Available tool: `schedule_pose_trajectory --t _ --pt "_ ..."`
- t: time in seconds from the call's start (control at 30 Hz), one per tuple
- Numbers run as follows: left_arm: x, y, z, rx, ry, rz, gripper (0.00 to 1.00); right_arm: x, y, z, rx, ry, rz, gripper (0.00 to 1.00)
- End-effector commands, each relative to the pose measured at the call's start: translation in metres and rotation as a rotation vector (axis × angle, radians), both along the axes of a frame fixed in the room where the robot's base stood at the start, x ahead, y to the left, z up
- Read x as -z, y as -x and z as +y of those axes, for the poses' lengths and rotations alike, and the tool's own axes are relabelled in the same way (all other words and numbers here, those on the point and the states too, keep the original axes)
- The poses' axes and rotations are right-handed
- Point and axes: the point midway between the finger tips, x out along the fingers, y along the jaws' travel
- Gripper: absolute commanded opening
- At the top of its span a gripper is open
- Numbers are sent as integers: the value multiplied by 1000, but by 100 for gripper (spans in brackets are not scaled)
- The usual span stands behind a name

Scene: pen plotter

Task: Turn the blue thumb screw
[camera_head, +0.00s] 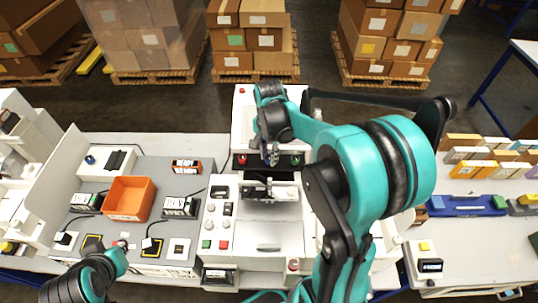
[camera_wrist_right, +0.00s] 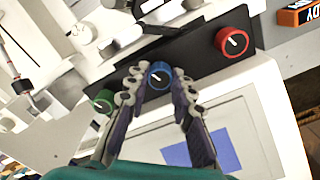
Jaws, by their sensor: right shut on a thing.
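The blue thumb screw (camera_wrist_right: 158,74) is a round blue knob with a white pointer line, on a black panel (camera_wrist_right: 190,58) of a white machine. In the right wrist view my right gripper (camera_wrist_right: 159,82) has its two fingers on either side of it and is shut on it. In the head view my right gripper (camera_head: 270,153) reaches down to the front of the machine and hides the blue screw there. My left arm shows at the lower left of the head view, but its gripper is not in view.
A red knob (camera_wrist_right: 235,42) and a green knob (camera_wrist_right: 103,99) flank the blue one on the panel. A screen with a blue rectangle (camera_wrist_right: 202,149) lies close by. In the head view an orange bin (camera_head: 130,198) stands on the bench to the left.

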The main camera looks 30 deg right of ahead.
Motion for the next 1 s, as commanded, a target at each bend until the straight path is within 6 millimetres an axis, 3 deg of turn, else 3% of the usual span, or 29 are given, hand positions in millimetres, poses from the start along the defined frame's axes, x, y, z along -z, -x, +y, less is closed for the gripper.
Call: schedule_pose_trajectory --t 0.2,0.23,0.3,0.67,0.77,1.0 --pt "0 0 0 0 0 0 0 0 0 1 -2 -2 1 0" --pt "0 0 0 0 0 0 0 0 0 1 -2 -3 1 28" --pt "0 0 0 0 0 0 0 0 0 1 -2 -2 1 44" --pt "0 0 0 0 0 0 0 -4 0 0 -2 -1 0 44" --pt "0 0 0 0 0 0 0 -16 0 0 -2 -1 0 44" --pt "0 0 0 0 0 0 0 -67 0 1 -2 -1 0 44"
